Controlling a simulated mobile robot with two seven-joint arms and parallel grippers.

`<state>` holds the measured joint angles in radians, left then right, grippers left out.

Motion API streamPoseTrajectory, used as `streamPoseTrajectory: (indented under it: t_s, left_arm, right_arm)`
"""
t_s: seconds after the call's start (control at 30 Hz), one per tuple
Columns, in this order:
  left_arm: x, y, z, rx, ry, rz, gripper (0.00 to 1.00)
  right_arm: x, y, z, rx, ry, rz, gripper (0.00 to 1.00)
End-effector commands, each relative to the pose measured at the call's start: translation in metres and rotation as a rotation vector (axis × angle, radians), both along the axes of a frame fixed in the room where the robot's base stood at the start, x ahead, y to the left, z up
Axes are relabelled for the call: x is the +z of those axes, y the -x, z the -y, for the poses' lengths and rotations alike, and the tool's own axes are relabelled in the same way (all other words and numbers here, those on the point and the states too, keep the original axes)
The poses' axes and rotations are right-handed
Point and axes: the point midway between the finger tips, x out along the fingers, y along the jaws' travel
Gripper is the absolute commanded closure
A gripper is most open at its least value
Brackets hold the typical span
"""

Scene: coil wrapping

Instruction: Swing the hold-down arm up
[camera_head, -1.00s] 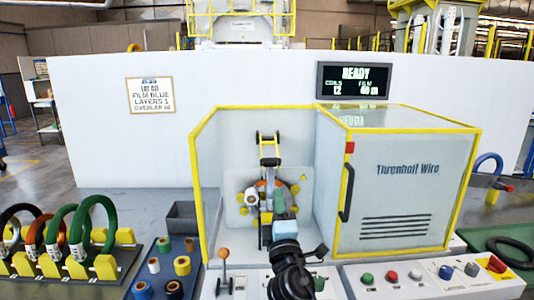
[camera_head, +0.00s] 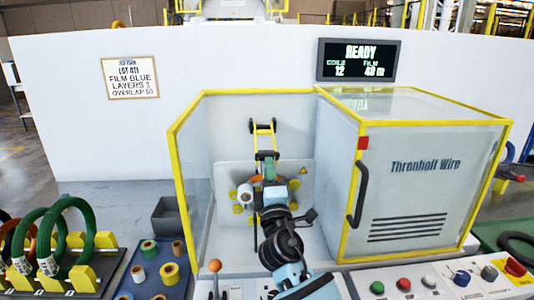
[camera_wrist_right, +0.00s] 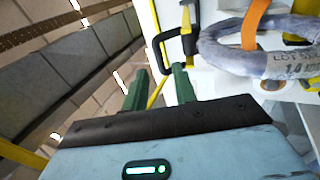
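The hold-down arm (camera_head: 263,128), yellow with a black end, stands raised above the wrapping station at the back of the open bay. In the right wrist view a black loop with a yellow bar (camera_wrist_right: 176,45), apparently its end, lies just beyond my fingers. My right gripper (camera_head: 266,155) is in front of the arm's lower part and hides it. In the right wrist view its green fingers (camera_wrist_right: 160,80) are apart, with nothing seen clasped between them. A grey coil with an orange band (camera_wrist_right: 225,50) and a lot label is to their right. My left gripper is out of view.
The closed machine cabinet (camera_head: 420,190) with a black door handle (camera_head: 359,195) stands close on the right. A yellow-edged clear guard (camera_head: 190,180) bounds the left. Control buttons (camera_head: 403,284) line the front. Coils on a rack (camera_head: 75,278) and film rolls (camera_head: 169,272) are at left.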

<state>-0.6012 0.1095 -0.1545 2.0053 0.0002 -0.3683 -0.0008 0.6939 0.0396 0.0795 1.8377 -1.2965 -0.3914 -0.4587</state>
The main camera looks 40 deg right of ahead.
Motion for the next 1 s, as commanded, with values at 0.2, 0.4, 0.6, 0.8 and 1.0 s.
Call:
streamPoseTrajectory:
  t_s: [0.2,0.4,0.6,0.8,1.0]
  left_arm:
    - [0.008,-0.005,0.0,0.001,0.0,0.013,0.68]
    - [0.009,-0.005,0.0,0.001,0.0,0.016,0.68]
    - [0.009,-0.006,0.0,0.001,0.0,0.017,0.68]
    - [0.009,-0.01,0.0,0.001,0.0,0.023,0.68]
    - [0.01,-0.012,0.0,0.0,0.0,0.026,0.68]
  right_arm:
    - [0.018,-0.027,0.015,-0.001,0.0,0.004,0.72]
    - [0.024,-0.043,0.023,0.0,0.001,0.002,0.72]
    - [0.025,-0.046,0.025,0.0,0.0,0.001,0.72]
    - [0.025,-0.046,0.025,0.0,0.0,0.001,0.78]
    - [0.025,-0.046,0.025,0.0,0.0,0.001,1.0]
